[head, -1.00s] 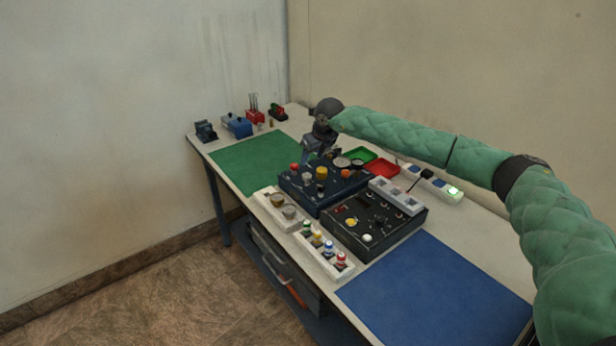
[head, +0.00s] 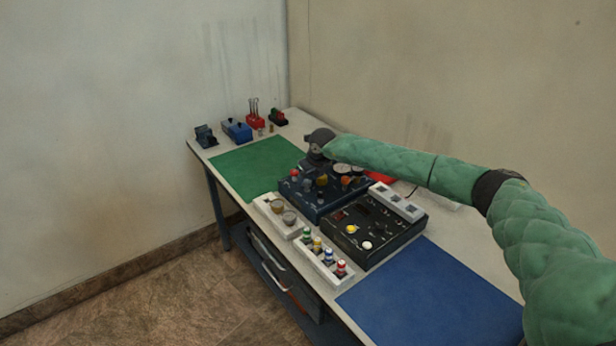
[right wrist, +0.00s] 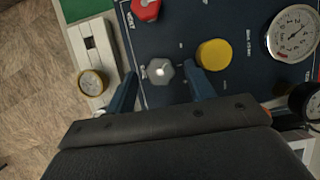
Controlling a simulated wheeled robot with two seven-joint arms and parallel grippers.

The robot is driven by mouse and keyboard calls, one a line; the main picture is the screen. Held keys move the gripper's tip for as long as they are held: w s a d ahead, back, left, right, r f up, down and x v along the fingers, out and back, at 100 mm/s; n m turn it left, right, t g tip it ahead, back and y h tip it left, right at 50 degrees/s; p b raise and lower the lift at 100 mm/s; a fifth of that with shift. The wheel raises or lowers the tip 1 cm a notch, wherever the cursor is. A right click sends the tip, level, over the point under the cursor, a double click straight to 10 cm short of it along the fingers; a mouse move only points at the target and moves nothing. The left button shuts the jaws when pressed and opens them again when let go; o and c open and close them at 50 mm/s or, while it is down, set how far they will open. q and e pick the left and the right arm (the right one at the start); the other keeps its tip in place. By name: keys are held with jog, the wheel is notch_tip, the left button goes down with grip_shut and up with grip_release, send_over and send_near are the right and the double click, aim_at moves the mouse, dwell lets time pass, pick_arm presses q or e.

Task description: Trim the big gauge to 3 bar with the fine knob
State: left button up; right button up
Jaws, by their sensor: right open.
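The dark blue oxygen panel (head: 318,207) stands mid-table. In the right wrist view, the big white-faced gauge (right wrist: 293,33) is at the upper right; its reading is too small to tell. A grey knob (right wrist: 160,71), a yellow knob (right wrist: 214,54) and a red knob (right wrist: 146,9) show on the panel. I cannot read which is labelled fine. My right gripper (right wrist: 160,83) is open, its two blue fingers on either side of the grey knob; contact cannot be told. In the head view the right hand is over the panel's back. My left gripper is not in view.
A second gauge (right wrist: 306,103) is partly cut off at the right. A black panel (head: 374,232) stands beside the blue one. White blocks with small gauges (head: 267,210) and coloured caps (head: 322,262) line the front. Green (head: 252,166) and blue (head: 430,290) mats are clear.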

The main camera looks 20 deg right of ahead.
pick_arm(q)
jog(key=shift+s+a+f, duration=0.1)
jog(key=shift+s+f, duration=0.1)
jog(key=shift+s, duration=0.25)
pick_arm(e)
jog(key=shift+w+f, duration=0.2)
jog(key=shift+f, duration=0.3)
jog(key=c, duration=1)
jog(key=shift+o, duration=0.2)
jog(key=n+b, duration=0.1)
jog(key=b, duration=0.3)
jog(key=shift+f+n+y, duration=0.1)
jog(key=shift+n+y, duration=0.2)
jog(key=shift+n, duration=0.1)
jog(key=n+g+b, duration=0.1)
jog(key=n+b, duration=0.1)
jog(key=b, duration=0.1)
jog(key=shift+d+n+y+b, duration=0.1)
jog(key=shift+n+y+b, duration=0.2)
jog(key=shift+y+b, duration=0.1)
jog(key=shift+r, duration=0.2)
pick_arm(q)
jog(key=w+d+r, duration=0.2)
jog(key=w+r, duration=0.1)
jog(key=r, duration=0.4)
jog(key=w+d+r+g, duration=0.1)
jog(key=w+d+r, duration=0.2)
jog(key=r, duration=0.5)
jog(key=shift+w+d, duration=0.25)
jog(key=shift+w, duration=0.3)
